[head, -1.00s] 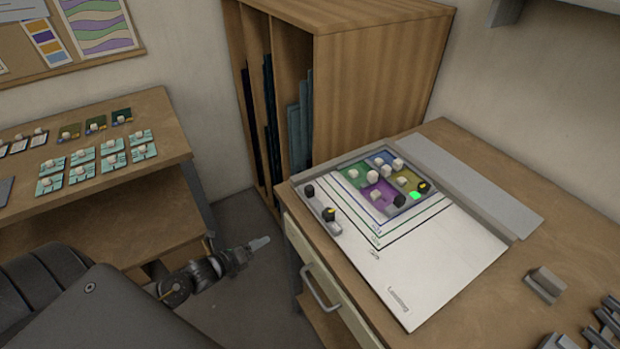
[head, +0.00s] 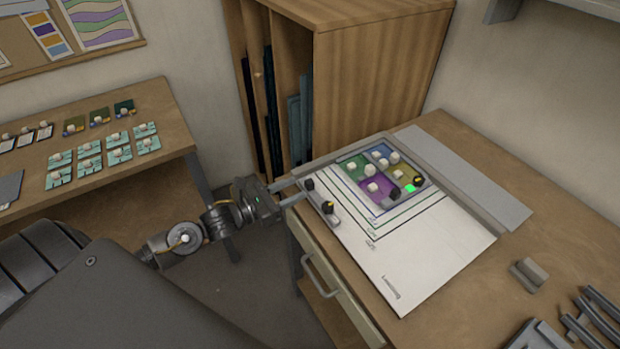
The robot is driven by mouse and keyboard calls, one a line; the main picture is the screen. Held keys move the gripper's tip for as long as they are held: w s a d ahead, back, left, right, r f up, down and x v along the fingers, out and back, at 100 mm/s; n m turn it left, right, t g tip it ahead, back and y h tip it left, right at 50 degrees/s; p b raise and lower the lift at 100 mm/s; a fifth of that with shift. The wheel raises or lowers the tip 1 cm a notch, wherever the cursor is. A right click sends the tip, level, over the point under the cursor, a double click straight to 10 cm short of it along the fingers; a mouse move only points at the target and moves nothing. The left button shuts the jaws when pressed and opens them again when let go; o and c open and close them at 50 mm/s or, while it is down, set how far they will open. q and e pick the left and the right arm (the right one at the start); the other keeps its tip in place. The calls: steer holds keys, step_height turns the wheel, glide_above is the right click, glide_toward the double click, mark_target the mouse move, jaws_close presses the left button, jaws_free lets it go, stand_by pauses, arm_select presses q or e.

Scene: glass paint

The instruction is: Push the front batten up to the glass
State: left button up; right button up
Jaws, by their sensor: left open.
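The glass (head: 372,184) is a panel of green, blue, purple and yellow panes with pale knobs on it, lying on a white sheet at the back of the bench. The front batten (head: 322,203) is a short grey bar with black knobs, along the bench's left edge. A strip of white sheet shows between it and the glass. My right gripper is not in view.
The white sheet (head: 415,265) carries nested outlines and is clear toward its lower end. A long grey strip (head: 465,180) lies behind it. A grey block (head: 528,274) and dark racks (head: 598,320) stand at the right. A drawer handle (head: 322,283) sticks out below the bench's edge.

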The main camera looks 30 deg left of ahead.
mark_target(306, 183)
arm_select(q)
steer(key=p+x, duration=0.1)
steer(key=x, duration=0.3)
steer(key=shift+w+d+r, duration=0.1)
steer(key=shift+w, duration=0.1)
steer(key=shift+w+d+p, duration=0.3)
steer(key=shift+w+d, duration=0.1)
steer(key=shift+w, duration=0.15)
steer(key=shift+c, duration=0.3)
jaws_close()
